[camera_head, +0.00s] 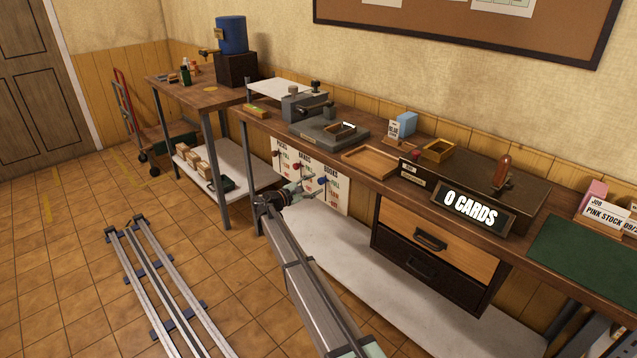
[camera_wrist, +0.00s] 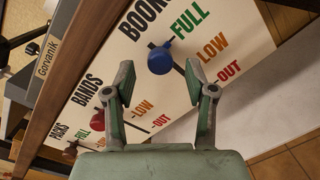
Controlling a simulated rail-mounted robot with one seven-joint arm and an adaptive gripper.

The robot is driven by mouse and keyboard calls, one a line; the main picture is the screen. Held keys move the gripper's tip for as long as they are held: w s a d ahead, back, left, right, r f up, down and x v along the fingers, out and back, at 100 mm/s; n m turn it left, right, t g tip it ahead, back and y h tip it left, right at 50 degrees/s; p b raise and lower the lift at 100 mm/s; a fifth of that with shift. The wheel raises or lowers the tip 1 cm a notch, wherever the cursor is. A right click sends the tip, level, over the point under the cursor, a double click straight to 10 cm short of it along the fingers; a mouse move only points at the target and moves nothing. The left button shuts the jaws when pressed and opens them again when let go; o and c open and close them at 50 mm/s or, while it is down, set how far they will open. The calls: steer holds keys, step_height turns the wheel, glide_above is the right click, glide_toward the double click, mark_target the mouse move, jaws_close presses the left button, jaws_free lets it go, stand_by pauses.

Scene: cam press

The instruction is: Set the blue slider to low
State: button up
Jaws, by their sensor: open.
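The blue slider (camera_wrist: 160,60) is a round knob on a white panel (camera_wrist: 130,55), under the heading BOOKS. It sits beside the green word FULL; the orange LOW and red OUT follow along its slot. My gripper (camera_wrist: 162,84) is open and empty, its two fingers spread on either side of the line to the blue knob. The knob shows just past the fingertips; I cannot tell if they touch it. In the head view my gripper (camera_head: 308,190) is in front of the panel (camera_head: 335,199), close to the blue knob (camera_head: 321,181).
The panel hangs below the workbench edge (camera_head: 360,181). A drawer unit (camera_head: 430,262) stands to its right. A white lower shelf (camera_head: 345,255) runs below.

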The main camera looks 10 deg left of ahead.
mark_target(326, 190)
steer(key=shift+x, duration=1.35)
jaws_close()
step_height(326, 190, down, 5)
steer(key=shift+f+b, duration=0.1)
steer(key=shift+b, duration=0.75)
jaws_free()
steer(key=shift+s+a, duration=0.1)
steer(key=v, duration=1.1)
steer(key=shift+s+a, duration=0.2)
steer(key=shift+s, duration=0.1)
